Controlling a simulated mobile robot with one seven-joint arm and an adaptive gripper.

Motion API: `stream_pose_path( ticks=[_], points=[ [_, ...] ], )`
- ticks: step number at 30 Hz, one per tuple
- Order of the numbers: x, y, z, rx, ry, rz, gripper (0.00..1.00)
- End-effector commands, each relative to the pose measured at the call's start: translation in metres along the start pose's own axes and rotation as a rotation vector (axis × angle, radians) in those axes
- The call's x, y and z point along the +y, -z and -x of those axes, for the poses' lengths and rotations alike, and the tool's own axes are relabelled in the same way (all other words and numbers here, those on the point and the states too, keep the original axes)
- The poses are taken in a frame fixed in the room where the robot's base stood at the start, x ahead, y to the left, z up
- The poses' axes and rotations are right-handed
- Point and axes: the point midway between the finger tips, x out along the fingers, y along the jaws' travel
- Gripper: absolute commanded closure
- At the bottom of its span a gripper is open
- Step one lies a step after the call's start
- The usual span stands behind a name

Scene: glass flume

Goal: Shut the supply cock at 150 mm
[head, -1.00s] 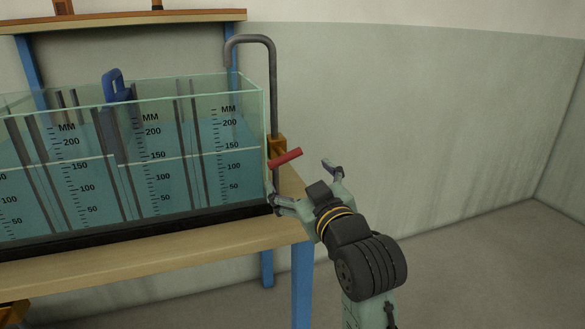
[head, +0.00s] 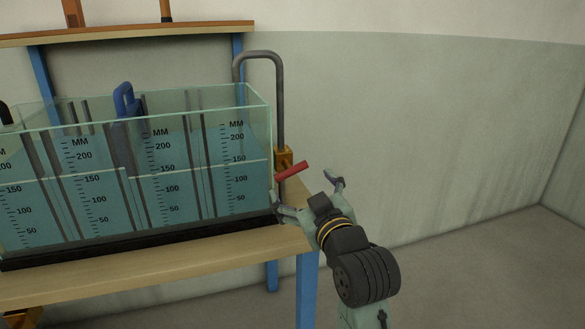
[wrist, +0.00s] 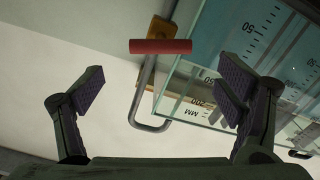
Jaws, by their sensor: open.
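In the right panel of the glass flume (head: 234,200) the waterline on the front glass lies close to the 150 mark. My gripper (head: 305,190) is open just in front of and below the handle. In the wrist view the red handle (wrist: 160,46) lies crosswise beyond the gap between the fingers (wrist: 160,90), not visibly touched by either.
The grey pipe (head: 280,105) rises and hooks over the flume's end. A blue handle (head: 124,100) stands among the dark uprights. The wooden bench (head: 200,262) has blue legs. Floor and wall to the right are clear.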

Motion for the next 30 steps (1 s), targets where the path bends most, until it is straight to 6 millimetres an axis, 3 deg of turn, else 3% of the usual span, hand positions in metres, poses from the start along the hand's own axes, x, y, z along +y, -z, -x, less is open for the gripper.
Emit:
stream_pose_path(
  ticks=[6,13,26,30],
  points=[
    [-0.001,0.002,-0.044,-0.001,0.004,0.001,0.13],
    [0.0,0.001,-0.077,-0.002,0.002,0.001,0.13],
    [-0.001,0.0,-0.087,0.0,0.001,0.001,0.13],
    [-0.001,0.0,-0.087,0.0,0.001,0.001,0.23]
  ],
)
